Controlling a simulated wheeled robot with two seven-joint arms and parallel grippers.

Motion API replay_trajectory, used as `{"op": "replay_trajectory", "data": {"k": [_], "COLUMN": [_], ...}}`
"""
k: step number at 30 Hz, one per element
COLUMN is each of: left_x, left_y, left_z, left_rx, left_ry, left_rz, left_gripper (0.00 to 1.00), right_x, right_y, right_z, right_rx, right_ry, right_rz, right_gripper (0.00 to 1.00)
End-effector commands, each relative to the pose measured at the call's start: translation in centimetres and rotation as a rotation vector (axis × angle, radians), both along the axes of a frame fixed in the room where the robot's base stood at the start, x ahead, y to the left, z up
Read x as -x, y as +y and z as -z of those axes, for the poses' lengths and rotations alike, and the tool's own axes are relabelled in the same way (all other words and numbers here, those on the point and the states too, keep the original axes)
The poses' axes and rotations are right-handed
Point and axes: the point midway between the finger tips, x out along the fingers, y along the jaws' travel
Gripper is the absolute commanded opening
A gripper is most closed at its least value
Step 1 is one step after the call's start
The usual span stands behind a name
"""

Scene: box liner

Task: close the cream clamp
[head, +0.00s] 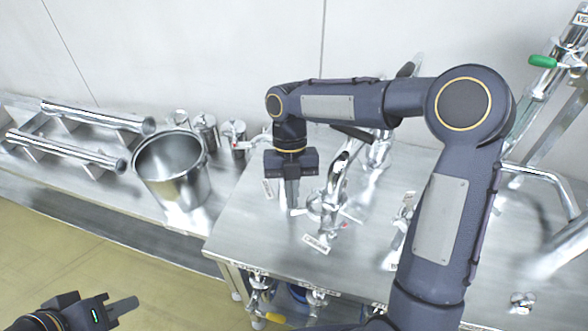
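A shiny metal clamp (322,209) sits around the lower part of a steel pipe fitting (338,180) on the metal table. I cannot read its label, so I cannot tell for sure that it is the cream clamp, nor whether it is closed. My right gripper (291,207) points down just left of this clamp. Its fingers look close together, but their gap is too small to tell, and contact with the clamp is unclear. My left gripper (122,306) is low at the left over the floor, away from the table.
The metal table (245,232) has free room at its front left. Several small white tags, including one tag (318,243), lie on it. A steel pot (172,170) and a pipe rack (80,140) stand on the left bench. My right arm hides part of the table.

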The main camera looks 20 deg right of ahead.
Motion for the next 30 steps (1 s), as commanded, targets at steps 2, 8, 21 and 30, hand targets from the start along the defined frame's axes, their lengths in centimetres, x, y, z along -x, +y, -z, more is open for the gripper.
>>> {"op": "replay_trajectory", "data": {"k": [2,8,21,30], "left_x": [0.0,0.0,0.0,0.0], "left_y": [0.0,0.0,0.0,0.0], "left_z": [-0.1,-0.2,-0.3,-0.3], "left_rx": [0.000,0.000,0.000,0.000], "left_ry": [0.000,0.000,0.000,0.000], "left_rz": [0.000,0.000,0.000,0.000], "left_gripper": [0.28,0.28,0.28,0.28], "right_x": [0.5,1.3,2.0,2.1], "right_y": [-0.1,-0.3,-0.6,-0.7], "right_z": [0.0,0.0,0.0,0.0], "right_rx": [-0.001,0.000,-0.001,-0.001], "right_ry": [0.001,0.001,0.001,0.001], "right_rz": [0.000,0.002,0.003,0.003], "right_gripper": [0.00,0.00,0.00,0.00]}}
